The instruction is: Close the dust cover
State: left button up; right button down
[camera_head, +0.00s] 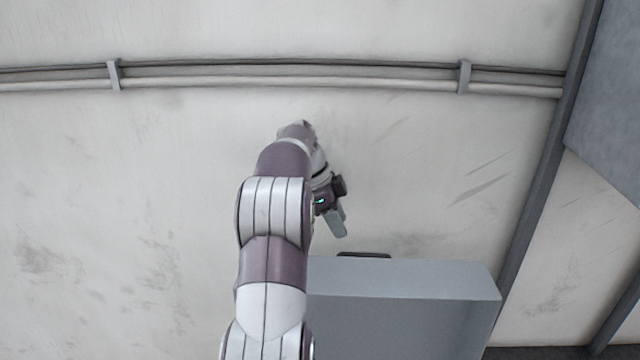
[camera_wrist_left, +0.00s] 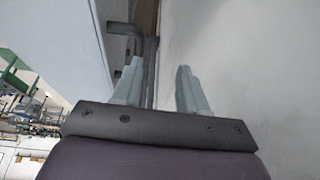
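A grey box-like body (camera_head: 405,278), which I take to be the dust cover or its housing, stands at the lower middle of the head view. A dark handle (camera_head: 363,254) shows at its back top edge. My left gripper (camera_head: 338,228) is above and a little left of that handle, pointing down. In the left wrist view, its two fingers (camera_wrist_left: 160,85) are apart with nothing between them. A dark hooked handle (camera_wrist_left: 125,28) shows beyond the left finger, beside a pale panel (camera_wrist_left: 60,45). I see no contact with it. My right gripper is out of view.
A scuffed pale wall (camera_head: 420,150) fills the background, with a horizontal pipe (camera_head: 285,84) across it. A slanted grey post (camera_head: 545,170) and a grey panel (camera_head: 610,100) are at the right. The space right of my left gripper looks clear.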

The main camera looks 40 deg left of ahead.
pick_arm(q)
jog(key=v, duration=1.1)
jog(key=shift+s+d, duration=0.2)
jog(key=shift+d, duration=0.05)
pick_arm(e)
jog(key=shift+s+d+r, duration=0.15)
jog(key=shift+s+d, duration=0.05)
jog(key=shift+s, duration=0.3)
pick_arm(q)
jog(key=shift+s+r, duration=0.1)
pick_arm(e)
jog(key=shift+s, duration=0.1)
